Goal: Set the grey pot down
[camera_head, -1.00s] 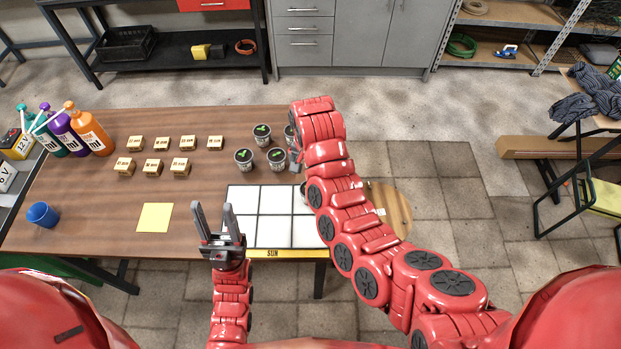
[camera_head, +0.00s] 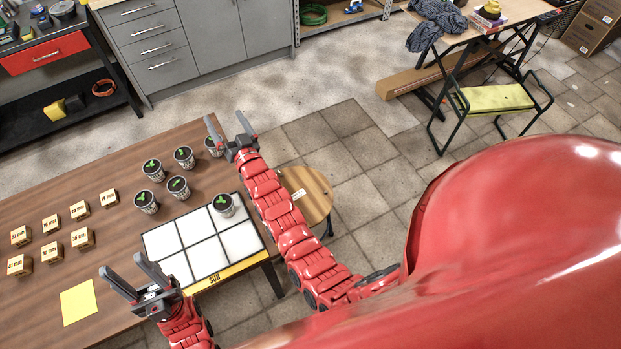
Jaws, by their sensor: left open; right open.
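A grey pot (camera_head: 223,206) with a green sprout stands upright in the back right cell of the white gridded tray (camera_head: 186,229), whose yellow front edge reads "SUN". It touches neither gripper. My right gripper (camera_head: 225,117) is open and empty, beyond the tray near the table's far right edge. Another grey pot (camera_head: 213,149) stands close beside it, partly hidden by its finger. Four similar pots stand together behind the tray, including one near its back left corner (camera_head: 146,203). My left gripper (camera_head: 122,262) is open and empty in front of the tray's left side.
Several labelled wooden blocks (camera_head: 80,211) stand in two rows on the left of the table. A yellow sheet (camera_head: 79,302) lies at the front left. A round wooden stool (camera_head: 307,193) stands at the table's right, partly behind my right arm.

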